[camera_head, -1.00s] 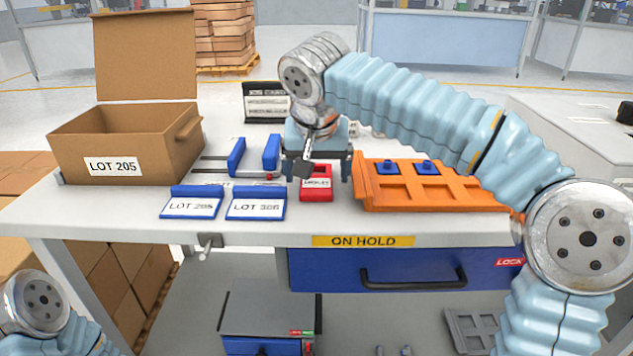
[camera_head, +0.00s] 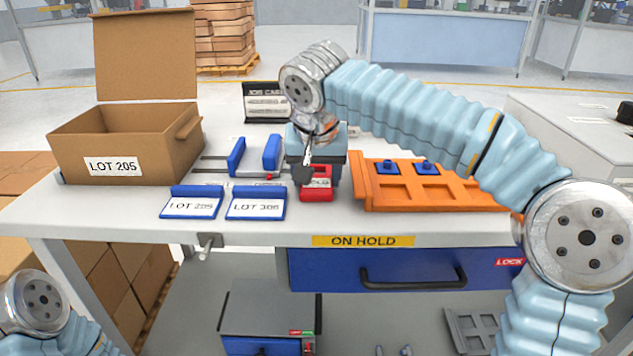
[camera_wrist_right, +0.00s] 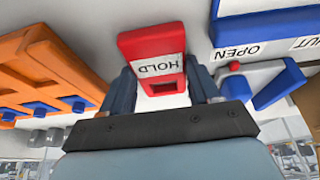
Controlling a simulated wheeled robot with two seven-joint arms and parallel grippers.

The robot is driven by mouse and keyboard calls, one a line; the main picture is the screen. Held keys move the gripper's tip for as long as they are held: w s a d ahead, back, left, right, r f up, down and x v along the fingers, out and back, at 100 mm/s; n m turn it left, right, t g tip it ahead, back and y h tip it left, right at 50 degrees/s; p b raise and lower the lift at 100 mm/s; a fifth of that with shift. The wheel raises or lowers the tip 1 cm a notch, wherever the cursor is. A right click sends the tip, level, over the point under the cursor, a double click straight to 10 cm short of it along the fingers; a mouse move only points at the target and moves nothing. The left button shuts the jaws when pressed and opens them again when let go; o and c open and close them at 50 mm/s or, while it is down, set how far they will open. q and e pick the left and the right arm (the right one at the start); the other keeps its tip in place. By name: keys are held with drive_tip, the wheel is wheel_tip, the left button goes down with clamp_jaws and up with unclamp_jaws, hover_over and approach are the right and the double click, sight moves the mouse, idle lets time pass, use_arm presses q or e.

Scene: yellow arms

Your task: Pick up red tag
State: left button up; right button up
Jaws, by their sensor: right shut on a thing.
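My right wrist hides part of the tag in the head view. Of my left arm only a link shows at the lower left; the left gripper is not in view.
An orange tray (camera_head: 455,200) with blue pieces stands right of the tag. Blue LOT 205 (camera_head: 192,204) and LOT 306 (camera_head: 256,205) holders lie to the left. A blue clamp-like fixture (camera_head: 237,157) is behind them. An open cardboard box (camera_head: 70,150) stands far left.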

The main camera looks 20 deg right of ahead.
sight(315, 175)
wheel_tip(315, 175, up, 3)
drive_tip(key=shift+a+r, duration=0.1)
drive_tip(key=shift+r, duration=0.1)
drive_tip(key=s+r, duration=0.3)
drive_tip(key=s, duration=0.1)
drive_tip(key=s+r, duration=0.3)
drive_tip(key=s, duration=0.2)
drive_tip(key=s+a+r, duration=0.1)
drive_tip(key=s+r, duration=0.2)
drive_tip(key=s, duration=0.2)
drive_tip(key=shift+r, duration=0.35)
drive_tip(key=shift+f, duration=0.1)
